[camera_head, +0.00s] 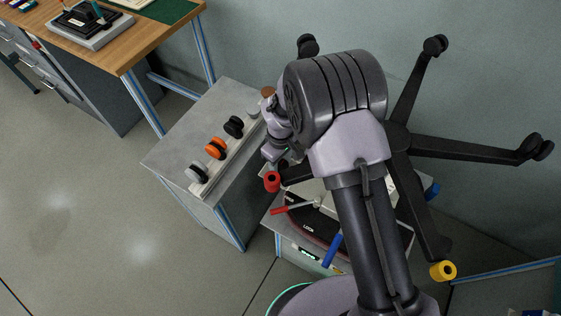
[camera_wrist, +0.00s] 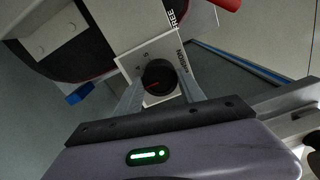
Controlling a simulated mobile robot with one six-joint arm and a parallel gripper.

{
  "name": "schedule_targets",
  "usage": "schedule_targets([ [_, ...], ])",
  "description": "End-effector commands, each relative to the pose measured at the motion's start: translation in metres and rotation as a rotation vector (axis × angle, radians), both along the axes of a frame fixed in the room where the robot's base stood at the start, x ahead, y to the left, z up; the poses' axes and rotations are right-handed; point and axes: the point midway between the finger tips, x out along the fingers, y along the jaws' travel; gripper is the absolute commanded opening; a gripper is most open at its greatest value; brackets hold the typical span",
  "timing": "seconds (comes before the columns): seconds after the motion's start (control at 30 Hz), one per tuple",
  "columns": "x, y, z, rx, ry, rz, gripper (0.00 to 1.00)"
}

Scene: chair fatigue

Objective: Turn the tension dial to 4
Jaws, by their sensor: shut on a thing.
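The tension dial (camera_wrist: 158,76) is a round black knob with a thin red pointer line, on a pale plate (camera_wrist: 133,62) lettered TENSION. Small digits stand beside the knob; I cannot read them surely, nor which one the pointer meets. My gripper (camera_wrist: 160,88) has its two grey fingers on either side of the dial and is shut on it. The word FREE shows further along, near a red lever end (camera_wrist: 228,4). In the head view my arm hides the dial and the fingers.
The chair's black star base (camera_head: 455,144) is upturned, with black casters, a red caster (camera_head: 272,181) and a yellow one (camera_head: 443,271) on its legs. A grey bench (camera_head: 180,150) at left holds several casters in a rack. A wooden desk (camera_head: 125,45) stands at upper left. Floor at left is clear.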

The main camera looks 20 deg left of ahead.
Motion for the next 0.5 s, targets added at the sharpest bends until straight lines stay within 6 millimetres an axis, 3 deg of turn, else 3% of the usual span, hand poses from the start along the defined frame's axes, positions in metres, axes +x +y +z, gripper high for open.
schedule_targets([
  [0.5,-0.0002,-0.0001,-0.0009,-0.001,0.000,-0.296,0.06],
])
